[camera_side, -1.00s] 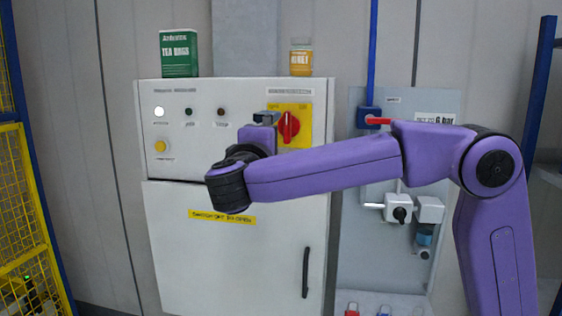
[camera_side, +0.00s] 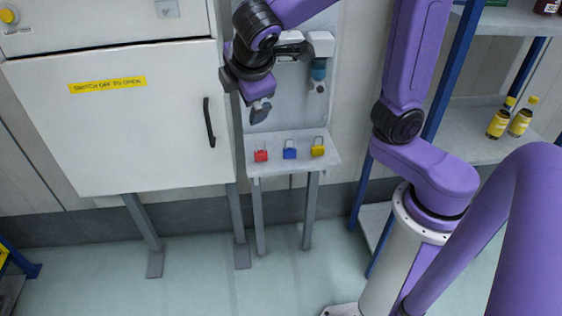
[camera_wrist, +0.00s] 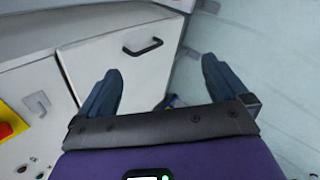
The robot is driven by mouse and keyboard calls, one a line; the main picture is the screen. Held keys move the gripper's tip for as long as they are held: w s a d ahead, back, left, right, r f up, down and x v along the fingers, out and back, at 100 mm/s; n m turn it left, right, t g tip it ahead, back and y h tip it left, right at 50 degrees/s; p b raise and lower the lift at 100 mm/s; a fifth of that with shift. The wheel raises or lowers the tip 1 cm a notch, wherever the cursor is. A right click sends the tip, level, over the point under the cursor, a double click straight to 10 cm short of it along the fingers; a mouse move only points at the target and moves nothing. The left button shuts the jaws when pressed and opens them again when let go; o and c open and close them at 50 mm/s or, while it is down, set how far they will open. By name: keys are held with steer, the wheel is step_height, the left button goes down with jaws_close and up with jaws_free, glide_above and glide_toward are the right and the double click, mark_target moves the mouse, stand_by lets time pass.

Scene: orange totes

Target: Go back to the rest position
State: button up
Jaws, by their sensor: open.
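My gripper (camera_side: 261,112) is at the end of my purple arm in the side view. It points down in front of the grey panel (camera_side: 290,100), above the small shelf with padlocks, and looks clear of them. In the wrist view my gripper (camera_wrist: 160,88) has its two dark fingers spread wide, with no object held between them. The white cabinet (camera_side: 110,130) stands to its left in the side view, its door shut. The cabinet's black door handle (camera_side: 209,122) also shows in the wrist view (camera_wrist: 143,47).
A red padlock (camera_side: 261,155), a blue padlock (camera_side: 289,152) and a yellow padlock (camera_side: 318,150) stand on the small shelf (camera_side: 292,166). Yellow-labelled bottles (camera_side: 499,122) stand on a rack (camera_side: 458,140) at right. The floor (camera_side: 200,285) in front is open.

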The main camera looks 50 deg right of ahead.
steer(key=s+d+f+g+y, duration=0.2)
steer(key=s+d+f+g, duration=0.1)
steer(key=s, duration=0.7)
steer(key=s+d+f+g+y, duration=0.2)
steer(key=s+f, duration=0.4)
steer(key=s, duration=0.4)
steer(key=shift+s+d+m+g+y, duration=0.4)
steer(key=shift+d+g, duration=0.1)
steer(key=shift+d, duration=0.45)
